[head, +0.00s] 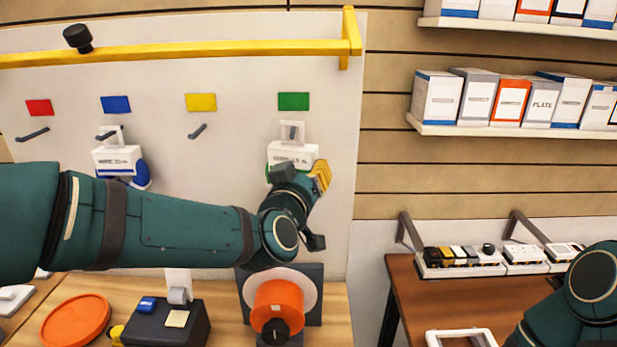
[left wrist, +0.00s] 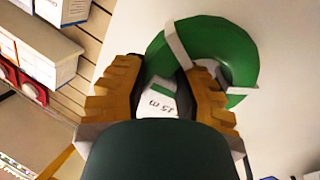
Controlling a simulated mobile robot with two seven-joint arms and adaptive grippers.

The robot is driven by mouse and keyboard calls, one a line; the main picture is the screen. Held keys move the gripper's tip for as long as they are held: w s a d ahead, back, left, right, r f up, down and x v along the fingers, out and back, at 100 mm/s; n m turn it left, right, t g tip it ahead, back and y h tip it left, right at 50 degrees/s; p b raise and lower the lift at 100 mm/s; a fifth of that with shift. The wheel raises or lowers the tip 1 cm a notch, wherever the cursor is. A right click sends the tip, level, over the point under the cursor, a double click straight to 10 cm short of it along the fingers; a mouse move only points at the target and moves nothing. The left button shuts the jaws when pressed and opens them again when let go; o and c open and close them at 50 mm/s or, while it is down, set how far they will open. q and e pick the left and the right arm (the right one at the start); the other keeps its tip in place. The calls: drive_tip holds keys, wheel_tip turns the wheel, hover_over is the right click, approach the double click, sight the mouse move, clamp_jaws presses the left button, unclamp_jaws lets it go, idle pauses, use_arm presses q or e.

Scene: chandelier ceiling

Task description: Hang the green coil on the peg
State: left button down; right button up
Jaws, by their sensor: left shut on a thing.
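The green coil (left wrist: 238,55) with its white strap shows in the left wrist view; its white label card (head: 292,152) faces me in the head view. My left gripper (head: 303,174) is shut on the coil's package at the card, between yellow ridged fingers. The arm and hand hide most of the coil in the head view. The card's top tab is at the peg (head: 294,132) under the green tag (head: 293,101). The peg's end shows within the tab, but I cannot tell how far it is through. My right gripper is out of view.
A blue coil (head: 140,175) hangs on the peg under the blue tag; the pegs under red and yellow (head: 197,131) are bare. A yellow rail (head: 200,51) crosses above. An orange spool (head: 280,302) stands on the bench below. Shelved boxes (head: 510,100) are at right.

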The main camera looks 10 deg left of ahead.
use_arm(q)
drive_tip(key=shift+w+a, duration=0.1)
drive_tip(key=shift+w, duration=0.4)
drive_tip(key=shift+w+a+f+b, duration=0.1)
drive_tip(key=shift+w+f+b, duration=0.35)
drive_tip(key=shift+w+b, duration=0.25)
drive_tip(key=shift+s, duration=0.1)
drive_tip(key=c, duration=0.7)
unclamp_jaws()
drive_tip(key=shift+c, duration=0.2)
drive_tip(key=shift+s, duration=0.1)
